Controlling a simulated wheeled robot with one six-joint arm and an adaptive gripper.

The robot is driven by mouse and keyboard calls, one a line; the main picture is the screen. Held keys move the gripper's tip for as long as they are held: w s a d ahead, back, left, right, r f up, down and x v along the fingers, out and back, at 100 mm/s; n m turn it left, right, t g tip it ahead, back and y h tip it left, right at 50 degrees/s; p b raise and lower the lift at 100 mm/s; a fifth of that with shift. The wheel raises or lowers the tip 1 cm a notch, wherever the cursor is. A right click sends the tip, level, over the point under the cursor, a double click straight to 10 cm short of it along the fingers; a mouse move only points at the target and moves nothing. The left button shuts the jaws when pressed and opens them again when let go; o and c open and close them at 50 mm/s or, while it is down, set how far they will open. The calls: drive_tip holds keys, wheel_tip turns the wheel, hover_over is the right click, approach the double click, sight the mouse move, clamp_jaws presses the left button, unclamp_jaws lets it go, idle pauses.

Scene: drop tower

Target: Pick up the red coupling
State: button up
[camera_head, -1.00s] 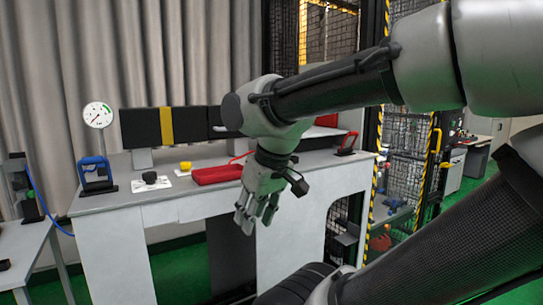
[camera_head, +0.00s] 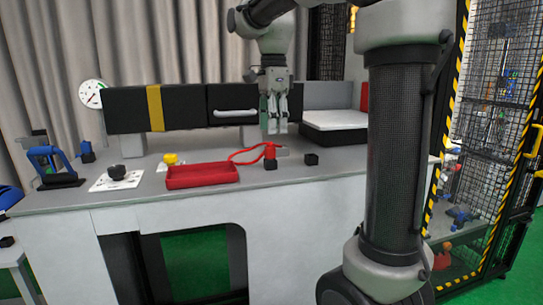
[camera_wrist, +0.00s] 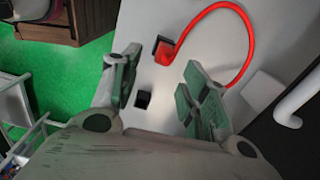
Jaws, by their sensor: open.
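The red coupling (camera_head: 270,152) stands on the grey bench top, at the end of a red hose (camera_head: 245,155), with a dark part at its foot. In the wrist view the coupling (camera_wrist: 165,50) and its curved hose (camera_wrist: 245,35) lie beyond my fingertips. My gripper (camera_head: 274,130) points down over the bench, just above the coupling in the picture. In the wrist view my gripper (camera_wrist: 162,82) is open, with nothing between the fingers. The coupling is apart from both fingers there.
A small black block (camera_head: 311,159) sits right of the coupling, and a red tray (camera_head: 202,183) to its left. A black cabinet (camera_head: 185,107) with a pale handle (camera_head: 235,113) stands behind. A mesh cage (camera_head: 490,150) with striped posts is at right.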

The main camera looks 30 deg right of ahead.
sight(270, 147)
drive_tip(key=shift+w+f+m, duration=0.2)
drive_tip(key=shift+w+m, duration=0.2)
drive_tip(key=shift+w, duration=0.05)
drive_tip(key=f, duration=0.7)
drive_tip(key=shift+s+a+f, duration=0.1)
drive_tip(key=shift+a+f, duration=0.05)
drive_tip(key=shift+a, duration=0.05)
drive_tip(key=c, duration=0.9)
